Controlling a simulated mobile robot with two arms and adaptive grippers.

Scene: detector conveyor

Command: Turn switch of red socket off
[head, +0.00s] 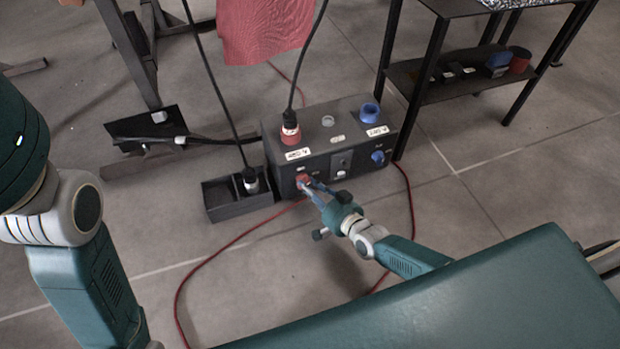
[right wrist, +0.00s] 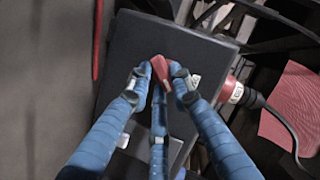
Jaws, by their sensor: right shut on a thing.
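The dark power box (head: 335,118) stands on the floor. On its top left is the red socket (head: 291,136) with a black cable plugged in; it also shows in the right wrist view (right wrist: 232,90). The red switch (head: 301,178) is low on the box's front face, below that socket. My right gripper (head: 307,186) is at this switch. In the right wrist view its blue fingers are shut on the red switch knob (right wrist: 160,70), one on each side. The knob sits tilted in that view. My left arm shows at the left, but its gripper is out of view.
A blue socket (head: 369,113) and a blue switch (head: 378,157) are on the box's right half. A small black bin (head: 232,207) with another plug stands left of it. A red cable (head: 222,250) loops over the floor. A black shelf (head: 450,92) stands behind, right.

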